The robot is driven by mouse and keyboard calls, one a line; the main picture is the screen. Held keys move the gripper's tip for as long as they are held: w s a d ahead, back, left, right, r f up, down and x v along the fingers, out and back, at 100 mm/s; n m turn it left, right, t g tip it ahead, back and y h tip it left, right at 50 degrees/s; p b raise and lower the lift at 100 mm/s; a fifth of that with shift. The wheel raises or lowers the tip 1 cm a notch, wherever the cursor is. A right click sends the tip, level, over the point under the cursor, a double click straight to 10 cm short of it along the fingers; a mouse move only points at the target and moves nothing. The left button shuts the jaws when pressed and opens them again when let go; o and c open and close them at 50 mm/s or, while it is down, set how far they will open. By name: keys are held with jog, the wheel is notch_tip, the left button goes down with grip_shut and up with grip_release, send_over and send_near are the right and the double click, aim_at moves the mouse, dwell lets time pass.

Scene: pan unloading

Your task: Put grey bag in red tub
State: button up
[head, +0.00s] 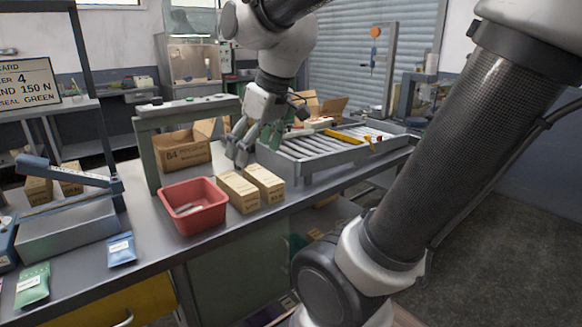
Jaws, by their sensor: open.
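The red tub (208,224) stands on the workbench, left of two small tan cartons. A small pale grey item (186,209) shows inside it, low against the left side; it may be the grey bag, but it is too small and partly hidden to be sure. No other grey bag is visible on the bench. My gripper (249,150) is open, pointing down above and behind the tan cartons, up and to the right of the tub. Nothing shows between its fingers.
Two tan cartons (238,194) stand right beside the tub. A blue bag (121,250) and a green bag (32,286) lie at front left. A cardboard box (183,154) sits behind, under a green-grey frame. A roller tray (310,150) is at right.

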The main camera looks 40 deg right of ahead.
jog(key=s+d+f+m+h, duration=0.1)
jog(key=s+d+f+m, duration=0.1)
jog(key=s, duration=0.7)
jog(key=shift+d+f+m, duration=0.4)
jog(key=shift+d+m, duration=0.5)
jog(key=shift+d, duration=0.15)
